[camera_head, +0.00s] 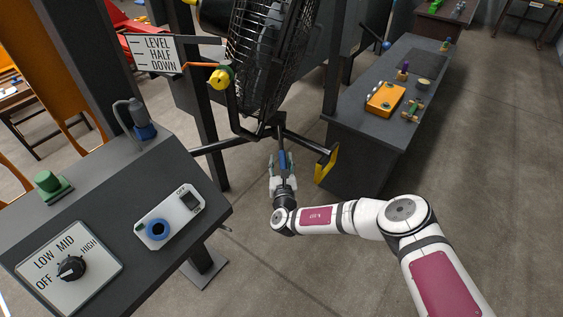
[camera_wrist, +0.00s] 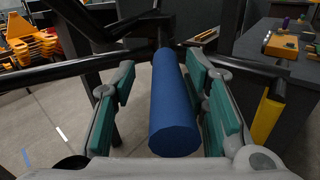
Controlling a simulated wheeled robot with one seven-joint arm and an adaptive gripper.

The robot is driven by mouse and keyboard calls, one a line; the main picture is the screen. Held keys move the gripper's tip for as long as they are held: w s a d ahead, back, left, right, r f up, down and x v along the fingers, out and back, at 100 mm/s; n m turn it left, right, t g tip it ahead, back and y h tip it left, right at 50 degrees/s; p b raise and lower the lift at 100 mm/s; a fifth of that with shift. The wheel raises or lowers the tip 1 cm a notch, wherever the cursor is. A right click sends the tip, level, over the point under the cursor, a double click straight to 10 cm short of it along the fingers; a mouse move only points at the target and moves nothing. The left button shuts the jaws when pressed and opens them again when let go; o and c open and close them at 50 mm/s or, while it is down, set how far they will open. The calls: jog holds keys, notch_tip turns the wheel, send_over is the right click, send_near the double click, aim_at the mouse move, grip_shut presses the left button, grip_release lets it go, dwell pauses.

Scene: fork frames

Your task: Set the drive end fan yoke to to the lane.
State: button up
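The fan (camera_head: 262,50) is a black caged drum held in a dark yoke (camera_head: 236,112). An arm with a blue grip (camera_head: 283,158) comes down and forward from below the yoke. In the wrist view the blue grip (camera_wrist: 172,115) lies between my gripper's green-padded fingers. My gripper (camera_head: 281,172) is open around it. A gap shows on the left of the grip; on the right I cannot tell whether the pad touches. A sign (camera_head: 160,54) reads LEVEL, HALF, DOWN, with an orange pointer (camera_head: 200,66) and yellow knob (camera_head: 219,79) beside it. No lane marking is clear.
A control desk (camera_head: 110,200) with an OFF/LOW/MID/HIGH dial (camera_head: 70,268) stands at left. A dark bench (camera_head: 385,60) with an orange box (camera_head: 385,98) stands at right. A yellow-ended bar (camera_head: 326,165) is close right of my gripper. Floor is clear at lower right.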

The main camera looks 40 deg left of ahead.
jog(key=v, duration=1.2)
jog(key=shift+w+r, duration=0.1)
dwell(0.4)
